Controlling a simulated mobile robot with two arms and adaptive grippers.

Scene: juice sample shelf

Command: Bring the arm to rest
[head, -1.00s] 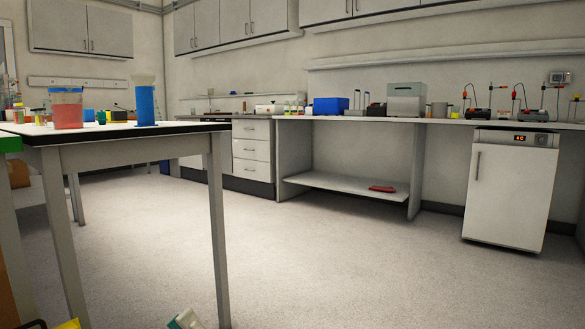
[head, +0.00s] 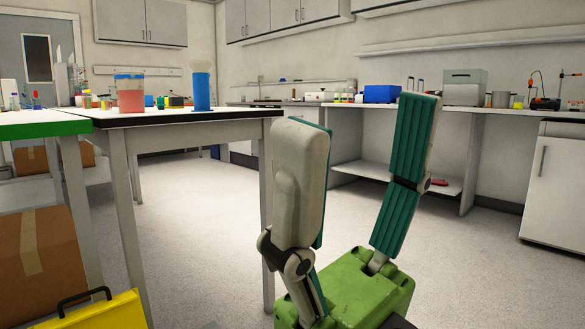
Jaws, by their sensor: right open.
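My right gripper (head: 358,165) stands upright in the lower middle of the head view, close to the camera. Its two grey fingers with teal pads point up and are spread wide apart. Nothing is between them; only the floor and the far bench show through the gap. Its green palm (head: 350,285) is at the bottom edge. The gripper is in front of the right end of the white table and touches nothing that I can see. My left gripper is not in view.
A white table (head: 170,122) at left bears a beaker of red liquid (head: 130,95) and a blue cylinder (head: 201,92). A green-edged table (head: 40,127), a cardboard box (head: 40,255) and a yellow case (head: 105,312) are at far left. Open floor (head: 200,215) lies beyond.

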